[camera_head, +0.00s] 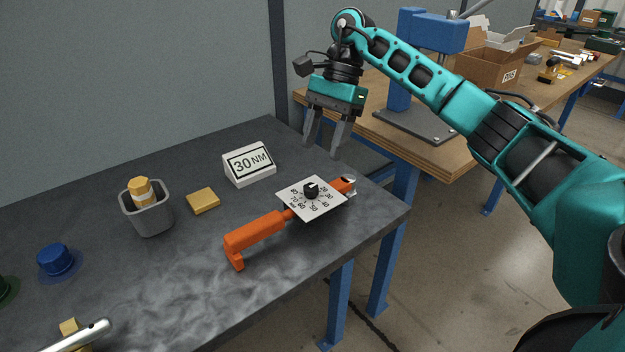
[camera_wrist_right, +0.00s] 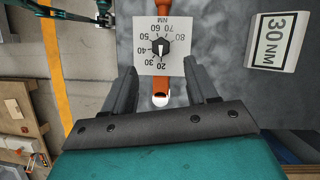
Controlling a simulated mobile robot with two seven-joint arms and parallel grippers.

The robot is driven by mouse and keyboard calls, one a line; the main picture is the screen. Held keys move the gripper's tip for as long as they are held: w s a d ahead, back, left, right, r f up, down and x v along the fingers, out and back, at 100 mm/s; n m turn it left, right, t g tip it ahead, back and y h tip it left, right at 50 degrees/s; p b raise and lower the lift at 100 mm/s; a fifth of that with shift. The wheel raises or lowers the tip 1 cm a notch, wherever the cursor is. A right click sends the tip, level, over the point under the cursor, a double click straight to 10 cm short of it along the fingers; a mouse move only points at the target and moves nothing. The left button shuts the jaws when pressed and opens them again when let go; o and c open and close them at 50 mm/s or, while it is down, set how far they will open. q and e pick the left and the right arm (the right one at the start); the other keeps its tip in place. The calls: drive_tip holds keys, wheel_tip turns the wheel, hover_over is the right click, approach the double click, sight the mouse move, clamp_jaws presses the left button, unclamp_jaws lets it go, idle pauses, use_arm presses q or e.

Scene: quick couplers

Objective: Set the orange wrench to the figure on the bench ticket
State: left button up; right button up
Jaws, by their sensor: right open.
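The orange wrench (camera_head: 258,232) lies on the dark bench, handle toward the front left. Its white dial plate (camera_head: 328,207) carries figures from 20 to 80 and a black knob (camera_head: 311,191). The knob's white mark appears to point toward 20, also in the right wrist view (camera_wrist_right: 161,46). The bench ticket (camera_head: 249,164), a white block, reads 30 NM and also shows in the right wrist view (camera_wrist_right: 276,41). My right gripper (camera_head: 322,150) is open and empty, above and behind the dial end, apart from the wrench. My left gripper is not in view.
A silver bar (camera_head: 85,335) shows at the lower left. The bench's right edge is close to the dial.

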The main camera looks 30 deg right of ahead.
sight(311, 187)
drive_tip(key=x, duration=0.8)
drive_tip(key=shift+a+f, duration=0.1)
drive_tip(key=shift+f, duration=0.05)
drive_tip(key=c, duration=1.1)
